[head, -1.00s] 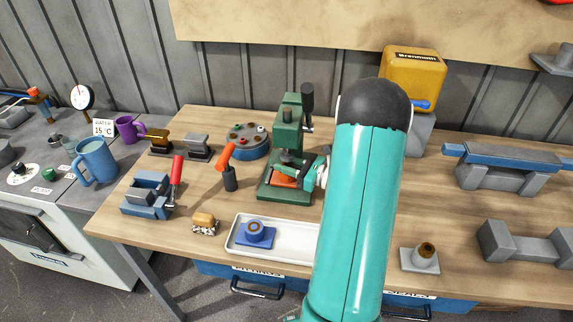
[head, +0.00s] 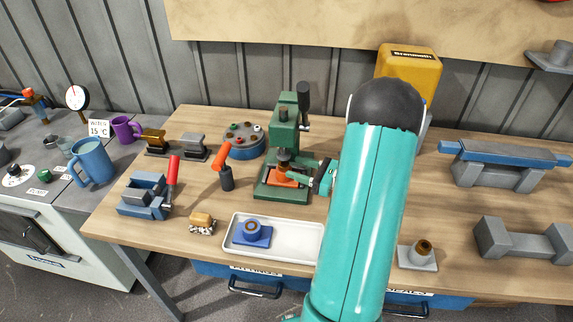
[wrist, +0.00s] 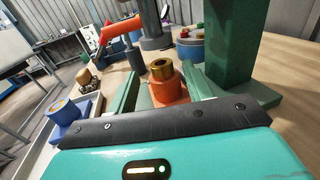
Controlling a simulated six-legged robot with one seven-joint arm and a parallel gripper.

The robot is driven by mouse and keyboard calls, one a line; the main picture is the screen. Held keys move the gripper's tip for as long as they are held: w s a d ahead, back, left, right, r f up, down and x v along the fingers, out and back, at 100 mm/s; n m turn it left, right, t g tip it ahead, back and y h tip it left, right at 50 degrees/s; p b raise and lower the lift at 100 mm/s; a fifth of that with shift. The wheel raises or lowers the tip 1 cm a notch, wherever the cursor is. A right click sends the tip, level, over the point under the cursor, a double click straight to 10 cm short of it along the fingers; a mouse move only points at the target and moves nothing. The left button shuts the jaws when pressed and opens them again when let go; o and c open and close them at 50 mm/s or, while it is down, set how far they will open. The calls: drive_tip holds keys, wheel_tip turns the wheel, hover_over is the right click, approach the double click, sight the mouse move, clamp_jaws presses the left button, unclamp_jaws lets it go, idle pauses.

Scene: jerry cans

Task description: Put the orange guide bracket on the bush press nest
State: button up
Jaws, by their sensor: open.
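The orange guide bracket (head: 286,178) sits at the foot of the green bush press (head: 286,125), under its ram. In the wrist view the bracket (wrist: 168,93) is upright, with a brass-coloured bush (wrist: 162,69) at its top. My gripper (head: 312,177) is just right of the bracket in the head view. In the wrist view my gripper (wrist: 161,78) is open, with green fingers on either side of the bracket and a visible gap. The nest under the bracket is hidden, so I cannot tell how exactly it is seated.
A white tray (head: 300,243) in front of the press holds a blue bracket (head: 252,234). An orange-handled tool (head: 225,168) stands left of the press. A blue vise (head: 146,196) and a grey stand with a bush (head: 420,255) are also on the bench.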

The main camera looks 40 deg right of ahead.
drive_tip(key=v, duration=0.6)
drive_tip(key=shift+s+d, duration=0.1)
drive_tip(key=shift+s, duration=0.2)
drive_tip(key=w+a+r+n+g+y, duration=0.1)
drive_tip(key=a+r+n+g, duration=0.3)
drive_tip(key=a, duration=0.4)
drive_tip(key=w+a+r+n+g+y, duration=0.1)
drive_tip(key=a+n+g, duration=0.35)
drive_tip(key=a, duration=0.35)
drive_tip(key=w+a+r+n+g+y, duration=0.1)
drive_tip(key=a+r+n+g, duration=0.2)
drive_tip(key=a+n, duration=0.4)
drive_tip(key=s+a+r+n+h, duration=0.4)
drive_tip(key=a+n+h, duration=0.1)
drive_tip(key=n, duration=0.3)
drive_tip(key=s+a+r+n+h, duration=0.4)
drive_tip(key=a+n+h, duration=0.1)
drive_tip(key=a+n, duration=0.2)
drive_tip(key=shift+s+a+n, duration=0.3)
drive_tip(key=shift+a+n, duration=0.05)
drive_tip(key=shift+n, duration=0.1)
drive_tip(key=shift+t, duration=0.25)
drive_tip(key=shift+c, duration=0.4)
drive_tip(key=shift+c, duration=1.2)
drive_tip(key=shift+s, duration=0.1)
